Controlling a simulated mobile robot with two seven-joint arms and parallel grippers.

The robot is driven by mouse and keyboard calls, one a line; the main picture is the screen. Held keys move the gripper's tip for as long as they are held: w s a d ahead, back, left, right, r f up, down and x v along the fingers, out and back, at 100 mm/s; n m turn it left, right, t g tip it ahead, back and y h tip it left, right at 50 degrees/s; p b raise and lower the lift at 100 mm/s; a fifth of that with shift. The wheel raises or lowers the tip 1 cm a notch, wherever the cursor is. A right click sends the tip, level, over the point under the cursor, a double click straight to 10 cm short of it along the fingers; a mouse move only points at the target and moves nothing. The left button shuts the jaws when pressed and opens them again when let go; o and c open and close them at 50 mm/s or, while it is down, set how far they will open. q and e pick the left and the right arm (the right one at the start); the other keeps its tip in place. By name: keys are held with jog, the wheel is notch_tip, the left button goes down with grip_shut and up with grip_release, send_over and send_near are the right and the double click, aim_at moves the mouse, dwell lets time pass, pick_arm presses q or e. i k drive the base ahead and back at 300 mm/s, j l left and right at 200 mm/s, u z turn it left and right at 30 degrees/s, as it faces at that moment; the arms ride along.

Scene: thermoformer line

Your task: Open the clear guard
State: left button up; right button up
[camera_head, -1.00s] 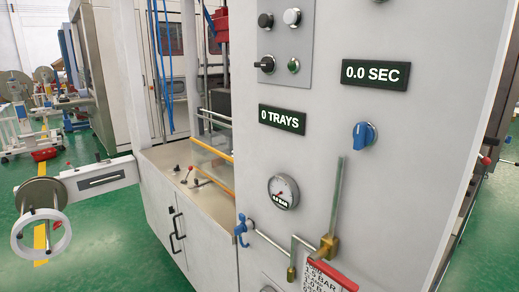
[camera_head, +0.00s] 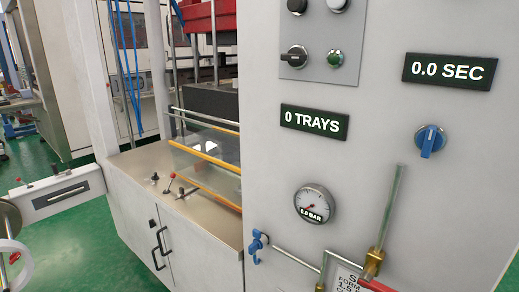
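The clear guard (camera_head: 205,162) is a see-through panel with orange-yellow edge bars, in the machine's opening left of the white control panel. It stands above the steel worktop (camera_head: 150,163). Its right part is hidden behind the control panel. Neither of my grippers is in view.
The white control panel (camera_head: 380,145) fills the right side, with knobs, a blue rotary switch (camera_head: 430,140), a pressure gauge (camera_head: 314,204), a blue valve (camera_head: 257,244) and pipes sticking out. Small levers (camera_head: 170,182) stand on the worktop. Green floor (camera_head: 85,255) is free at the lower left.

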aim_at(238, 170)
jog(key=i+j+z, duration=0.2)
jog(key=j, duration=0.4)
jog(key=j+z, duration=0.2)
jog(key=j, duration=0.35)
jog(key=i+j+z, duration=0.2)
jog(key=j, duration=0.4)
jog(key=k, duration=0.1)
